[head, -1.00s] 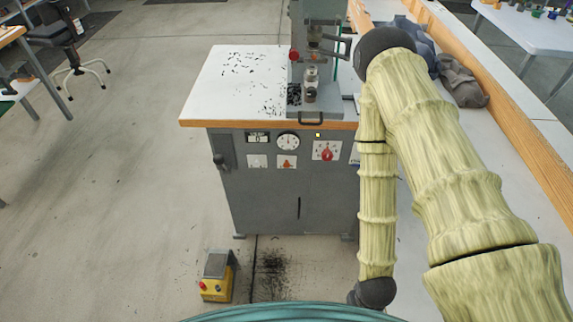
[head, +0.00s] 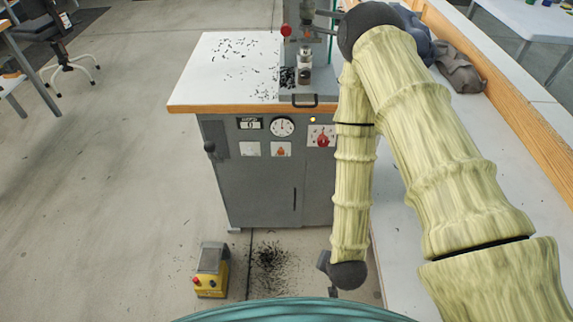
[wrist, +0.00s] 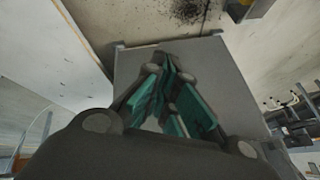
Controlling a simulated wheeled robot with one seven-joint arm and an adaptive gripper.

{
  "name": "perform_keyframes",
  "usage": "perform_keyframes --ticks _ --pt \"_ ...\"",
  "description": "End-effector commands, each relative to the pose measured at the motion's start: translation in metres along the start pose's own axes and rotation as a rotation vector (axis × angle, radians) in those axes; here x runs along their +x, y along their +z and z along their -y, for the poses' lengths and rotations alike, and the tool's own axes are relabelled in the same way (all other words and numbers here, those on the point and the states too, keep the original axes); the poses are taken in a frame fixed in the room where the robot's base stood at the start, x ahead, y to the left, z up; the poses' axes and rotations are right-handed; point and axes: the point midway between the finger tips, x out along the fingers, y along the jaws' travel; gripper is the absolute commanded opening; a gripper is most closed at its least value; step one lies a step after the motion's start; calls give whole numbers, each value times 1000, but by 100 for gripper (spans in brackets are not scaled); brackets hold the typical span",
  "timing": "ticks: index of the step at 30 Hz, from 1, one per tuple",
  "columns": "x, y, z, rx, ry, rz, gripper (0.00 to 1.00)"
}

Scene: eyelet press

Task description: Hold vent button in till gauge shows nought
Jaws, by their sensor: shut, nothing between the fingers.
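The round white gauge (head: 282,127) is on the upper front of the grey press cabinet (head: 260,190). Its dark needle looks near vertical, but the scale is too small to read. White plates sit below and beside it: one has a small orange-red part (head: 281,152), another a red knob (head: 322,140). I cannot tell which control is the vent button. My gripper (wrist: 168,75) has teal fingers and is shut and empty in the wrist view, in front of the cabinet's plain grey panel (wrist: 235,80). In the head view my arm hides most of it.
A counter display (head: 250,123) and a small yellow lamp (head: 312,119) flank the gauge. The white worktop (head: 225,75) overhangs the cabinet. A yellow foot pedal (head: 211,275) stands on the floor beside black scraps (head: 271,265). A long bench runs along the right.

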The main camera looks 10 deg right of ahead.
Motion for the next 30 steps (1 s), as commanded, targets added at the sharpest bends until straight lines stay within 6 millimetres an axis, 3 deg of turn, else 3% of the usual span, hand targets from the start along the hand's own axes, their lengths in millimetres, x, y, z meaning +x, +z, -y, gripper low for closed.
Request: perform_keyframes --ticks 6,14,30 --pt "18 -31 42 200 -118 -173 0" --pt "19 -68 89 438 -293 -350 0" --pt "-18 -124 165 883 -749 -605 0"
